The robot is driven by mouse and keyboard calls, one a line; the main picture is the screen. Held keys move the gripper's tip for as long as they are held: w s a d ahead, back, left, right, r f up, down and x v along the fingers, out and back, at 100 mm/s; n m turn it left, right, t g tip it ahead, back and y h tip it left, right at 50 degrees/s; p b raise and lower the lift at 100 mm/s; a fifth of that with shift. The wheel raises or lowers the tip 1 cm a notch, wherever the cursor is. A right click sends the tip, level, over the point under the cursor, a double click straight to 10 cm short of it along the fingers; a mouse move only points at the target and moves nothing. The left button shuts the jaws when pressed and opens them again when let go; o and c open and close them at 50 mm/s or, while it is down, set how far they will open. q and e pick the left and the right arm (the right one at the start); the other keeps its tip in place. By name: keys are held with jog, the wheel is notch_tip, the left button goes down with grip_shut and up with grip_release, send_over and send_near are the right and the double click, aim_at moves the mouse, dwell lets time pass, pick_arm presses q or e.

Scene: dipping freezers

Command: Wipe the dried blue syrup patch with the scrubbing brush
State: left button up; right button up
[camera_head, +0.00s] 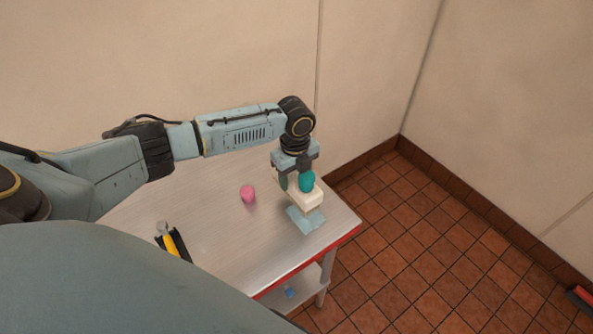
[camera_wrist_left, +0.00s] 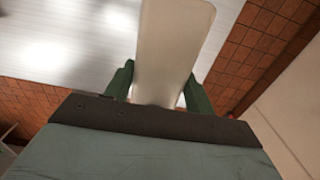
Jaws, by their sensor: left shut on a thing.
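A pale blue patch (camera_head: 306,221) lies on the table top near its right corner. My left gripper (camera_head: 296,184) is above that corner, pointing down. It is shut on the cream scrubbing brush (camera_head: 306,197), which also shows between the green fingers in the left wrist view (camera_wrist_left: 168,45). The brush overlaps the upper part of the patch in the head view; I cannot tell whether it touches it. A rounded teal part (camera_head: 307,181) shows at the gripper and brush; I cannot tell which it belongs to. My right gripper is not in view.
The table (camera_head: 215,225) has a red front edge. A pink lump (camera_head: 247,194) sits left of the brush. A yellow and black item (camera_head: 174,243) lies near the front. A small blue thing (camera_head: 290,292) is on the lower shelf.

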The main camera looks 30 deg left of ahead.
pick_arm(q)
jog(key=shift+s, duration=0.1)
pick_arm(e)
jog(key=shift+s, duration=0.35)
pick_arm(q)
jog(key=shift+r, duration=0.1)
notch_tip(320, 180, down, 5)
jog(key=shift+r+b, duration=0.2)
jog(key=shift+b, duration=0.95)
jog(key=shift+r, duration=0.1)
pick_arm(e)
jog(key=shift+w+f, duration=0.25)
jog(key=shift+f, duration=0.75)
pick_arm(q)
jog(key=shift+f+b, duration=0.4)
jog(key=shift+f, duration=0.45)
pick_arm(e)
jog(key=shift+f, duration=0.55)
pick_arm(q)
jog(key=shift+d, duration=0.1)
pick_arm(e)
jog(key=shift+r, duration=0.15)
